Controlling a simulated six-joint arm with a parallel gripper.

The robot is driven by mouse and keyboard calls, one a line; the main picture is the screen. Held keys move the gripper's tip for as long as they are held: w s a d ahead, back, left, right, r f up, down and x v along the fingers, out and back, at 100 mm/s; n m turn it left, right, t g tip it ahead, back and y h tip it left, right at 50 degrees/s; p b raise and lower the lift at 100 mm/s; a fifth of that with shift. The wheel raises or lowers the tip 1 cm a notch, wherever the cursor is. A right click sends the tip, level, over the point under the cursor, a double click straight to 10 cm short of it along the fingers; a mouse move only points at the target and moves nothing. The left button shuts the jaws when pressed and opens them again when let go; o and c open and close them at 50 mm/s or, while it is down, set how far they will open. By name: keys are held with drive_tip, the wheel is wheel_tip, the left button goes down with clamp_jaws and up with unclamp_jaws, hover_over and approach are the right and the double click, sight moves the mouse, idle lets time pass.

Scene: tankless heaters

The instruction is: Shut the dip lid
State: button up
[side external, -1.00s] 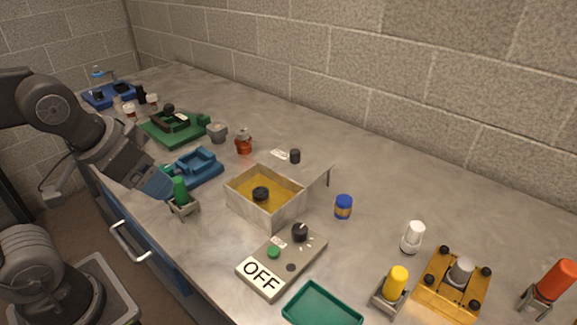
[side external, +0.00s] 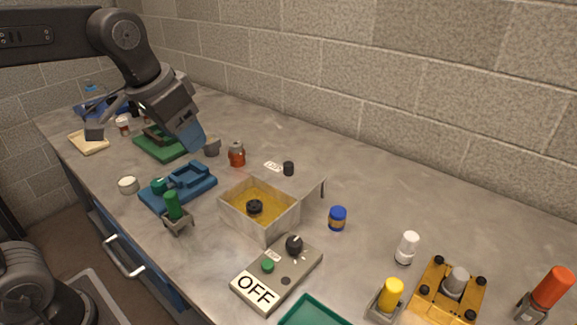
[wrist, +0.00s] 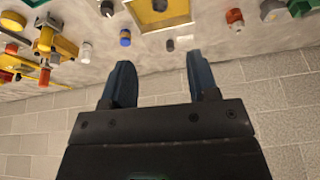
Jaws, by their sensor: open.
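The dip box (side external: 262,222) is a pale open-topped box with a yellow inside and a dark round part (side external: 254,207) in it. In the wrist view the box (wrist: 165,22) is at the top edge, partly cut off. My gripper (side external: 191,146) is above the bench, behind and left of the box, apart from it. The wrist view shows its two blue fingers spread with nothing between them (wrist: 160,76).
A black knob (side external: 288,168) and a white label lie behind the box. A control box marked OFF (side external: 262,284) stands in front, a blue fixture (side external: 180,188) left, a blue jar (side external: 337,218) right. A red jar (side external: 237,154) is behind left. The back right bench is clear.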

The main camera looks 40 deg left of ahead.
drive_tip(key=w+m+g, duration=0.1)
drive_tip(key=w+g, duration=0.1)
drive_tip(key=w, duration=1.2)
drive_tip(key=m+g, duration=0.1)
drive_tip(key=g, duration=0.1)
hover_over(288, 163)
wheel_tip(288, 163, down, 6)
wheel_tip(288, 163, down, 14)
drive_tip(key=shift+r, duration=0.1)
drive_tip(key=shift+c, duration=0.2)
clamp_jaws()
